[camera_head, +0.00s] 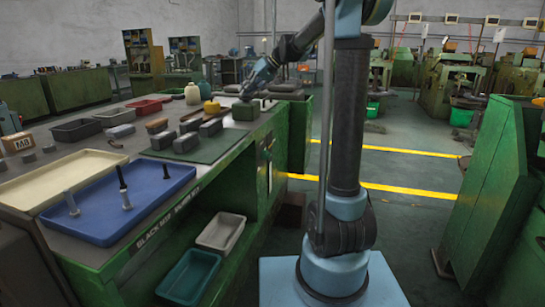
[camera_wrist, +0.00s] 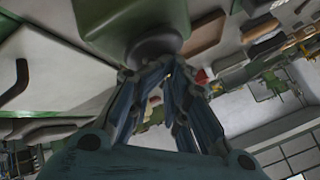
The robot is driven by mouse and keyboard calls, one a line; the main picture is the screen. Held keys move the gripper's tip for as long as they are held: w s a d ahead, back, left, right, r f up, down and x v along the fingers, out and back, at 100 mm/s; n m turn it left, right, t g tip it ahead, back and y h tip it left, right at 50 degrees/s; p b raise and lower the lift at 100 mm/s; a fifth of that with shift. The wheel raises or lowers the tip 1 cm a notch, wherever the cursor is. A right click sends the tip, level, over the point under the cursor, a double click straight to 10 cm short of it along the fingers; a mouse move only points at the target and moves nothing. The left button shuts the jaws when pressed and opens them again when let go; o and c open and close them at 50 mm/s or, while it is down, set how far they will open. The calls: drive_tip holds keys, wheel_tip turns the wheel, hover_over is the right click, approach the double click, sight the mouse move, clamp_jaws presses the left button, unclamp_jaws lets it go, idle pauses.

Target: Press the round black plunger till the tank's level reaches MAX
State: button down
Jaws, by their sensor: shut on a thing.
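A small green tank (camera_head: 244,112) stands at the far end of the bench, and its green body fills the top of the wrist view (camera_wrist: 120,22). The round black plunger (camera_wrist: 157,44) sits on the tank. My gripper (camera_head: 247,97) reaches down to the top of the tank from the right. In the wrist view my gripper (camera_wrist: 168,68) has its fingertips together at the plunger, shut on it. The fingers partly cover the plunger. The tank's level and its MAX mark cannot be seen in either view.
Several grey blocks (camera_head: 186,143) lie on a green mat (camera_head: 215,150) in front. A blue tray (camera_head: 150,200) with upright bolts and a cream tray (camera_head: 65,178) are nearer. The floor (camera_head: 400,215) at right is clear.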

drive_tip(key=shift+w+a+r, duration=0.15)
drive_tip(key=shift+w+r, duration=0.05)
drive_tip(key=shift+w, duration=0.55)
drive_tip(key=shift+w+r, duration=0.1)
drive_tip(key=shift+r, duration=0.25)
drive_tip(key=shift+s+d+r, duration=0.1)
drive_tip(key=shift+s+r, duration=0.1)
drive_tip(key=shift+r, duration=0.35)
drive_tip(key=shift+s+d+r, duration=0.1)
drive_tip(key=shift+s+r, duration=0.1)
drive_tip(key=shift+r, duration=0.3)
drive_tip(key=shift+s+r, duration=0.15)
drive_tip(key=shift+r, duration=0.8)
